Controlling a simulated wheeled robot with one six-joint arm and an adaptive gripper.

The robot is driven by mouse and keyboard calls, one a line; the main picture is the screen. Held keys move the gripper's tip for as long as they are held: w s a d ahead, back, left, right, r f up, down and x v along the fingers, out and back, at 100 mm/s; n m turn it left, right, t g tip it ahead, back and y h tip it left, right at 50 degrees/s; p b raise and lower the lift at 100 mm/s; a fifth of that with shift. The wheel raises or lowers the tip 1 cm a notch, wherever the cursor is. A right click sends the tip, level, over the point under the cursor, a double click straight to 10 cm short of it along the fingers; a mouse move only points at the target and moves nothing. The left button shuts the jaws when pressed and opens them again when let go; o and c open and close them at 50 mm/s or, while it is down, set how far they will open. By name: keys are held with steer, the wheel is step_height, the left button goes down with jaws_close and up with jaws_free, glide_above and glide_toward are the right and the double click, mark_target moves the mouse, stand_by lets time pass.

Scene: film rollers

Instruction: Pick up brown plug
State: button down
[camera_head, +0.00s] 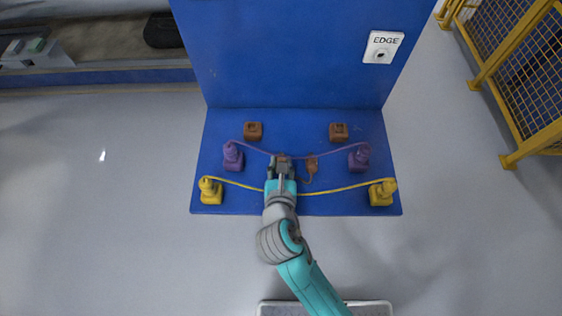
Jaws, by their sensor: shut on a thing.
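My gripper (282,159) is at the middle of the blue board's flat base, reached over from the front. It is shut on a brown plug (284,156), of which only a small part shows between the fingers. A second brown plug (311,162) lies just to the right, with a short brown cable (308,179) curling below it. Two brown sockets stand farther back, one at the left (253,131) and one at the right (338,132). Whether the held plug touches the base cannot be told.
A purple cable runs between purple connectors at left (233,158) and right (359,158), passing close by my gripper. A yellow cable joins yellow connectors at left (210,192) and right (381,194), crossing near my wrist. The blue back panel (280,55) rises behind.

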steer(key=shift+r, duration=0.1)
step_height(320, 180, up, 10)
steer(key=shift+f, duration=0.1)
stand_by(0.3)
steer(key=w+a+r+m+t+y, duration=0.1)
steer(key=w+a+r+m+y, duration=0.15)
steer(key=a+r, duration=0.45)
steer(key=w+a+r+m+y, duration=0.1)
steer(key=w+a+r+m, duration=0.2)
steer(key=r, duration=0.7)
steer(key=w+a+r+m+t+y, duration=0.15)
steer(key=a+r+m, duration=0.25)
steer(key=r, duration=0.5)
steer(key=w, duration=0.7)
steer(key=shift+a+g+y, duration=0.15)
steer(key=shift+g+y, duration=0.2)
steer(key=shift+y, duration=0.05)
steer(key=shift+w, duration=0.6)
stand_by(0.3)
steer(key=c, duration=0.8)
jaws_free()
